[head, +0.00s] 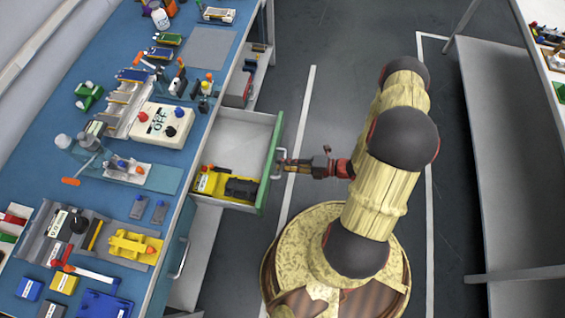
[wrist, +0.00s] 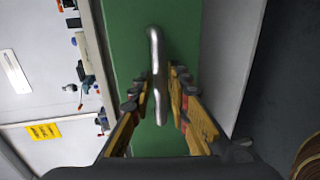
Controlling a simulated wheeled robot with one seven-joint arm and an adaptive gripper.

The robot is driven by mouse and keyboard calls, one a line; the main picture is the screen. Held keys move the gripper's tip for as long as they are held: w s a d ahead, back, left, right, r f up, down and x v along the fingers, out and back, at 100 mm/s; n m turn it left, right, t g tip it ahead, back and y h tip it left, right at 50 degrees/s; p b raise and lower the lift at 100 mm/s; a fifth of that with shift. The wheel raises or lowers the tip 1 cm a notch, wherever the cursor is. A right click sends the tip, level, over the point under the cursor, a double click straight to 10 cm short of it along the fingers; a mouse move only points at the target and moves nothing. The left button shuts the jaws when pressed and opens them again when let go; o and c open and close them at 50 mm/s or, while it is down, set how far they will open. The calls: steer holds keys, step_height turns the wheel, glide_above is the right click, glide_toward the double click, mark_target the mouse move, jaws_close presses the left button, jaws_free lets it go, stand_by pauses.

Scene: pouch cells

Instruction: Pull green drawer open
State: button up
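The green drawer (head: 270,165) stands pulled out from the blue workbench, with its white inside showing in the head view. A yellow thing and a black thing (head: 240,189) lie inside it. The drawer's green front (wrist: 125,30) fills the middle of the wrist view. Its metal handle (wrist: 156,62) lies between the two fingers of my gripper (wrist: 158,95). The fingers are apart, with a gap visible on each side of the handle. In the head view my gripper (head: 285,164) is at the handle, and its fingertips are too small to judge there.
The blue workbench top (head: 200,90) is crowded with tools, a white control box (head: 162,125) and several small parts. A second handle (head: 181,257) is below the bench edge.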

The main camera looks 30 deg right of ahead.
steer(key=v, duration=1.1)
steer(key=shift+s+d, duration=0.2)
steer(key=shift+d, duration=0.05)
